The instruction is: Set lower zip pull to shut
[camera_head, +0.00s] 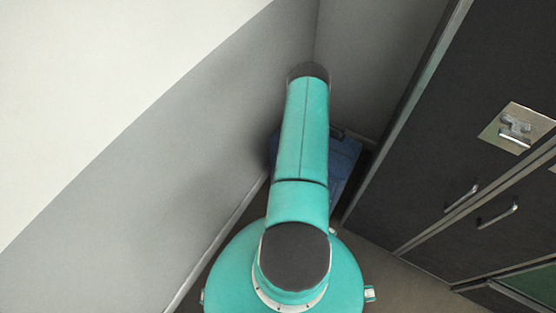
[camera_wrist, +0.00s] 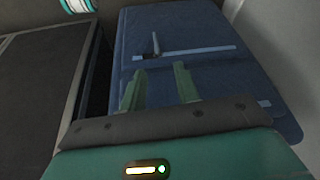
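A blue case or bag (camera_wrist: 215,30) fills the middle of the wrist view. A pale zip strip (camera_wrist: 205,50) runs across it, with a small pull (camera_wrist: 156,43) standing up near the strip's left part. A second, lower pale strip shows only its right end (camera_wrist: 264,103); the rest, and any pull on it, is hidden behind my gripper. My gripper (camera_wrist: 156,72) has its two green fingers apart with nothing seen between them, in front of the case below the upper strip. In the head view the case (camera_head: 345,165) is mostly behind my arm, and my gripper is hidden.
A dark cabinet (camera_head: 430,150) with metal handles (camera_head: 497,216) and a latch plate (camera_head: 515,128) stands on the right in the head view; it is at left in the wrist view (camera_wrist: 35,70). A grey wall (camera_head: 170,170) is close on the left. A narrow dark gap separates case and cabinet.

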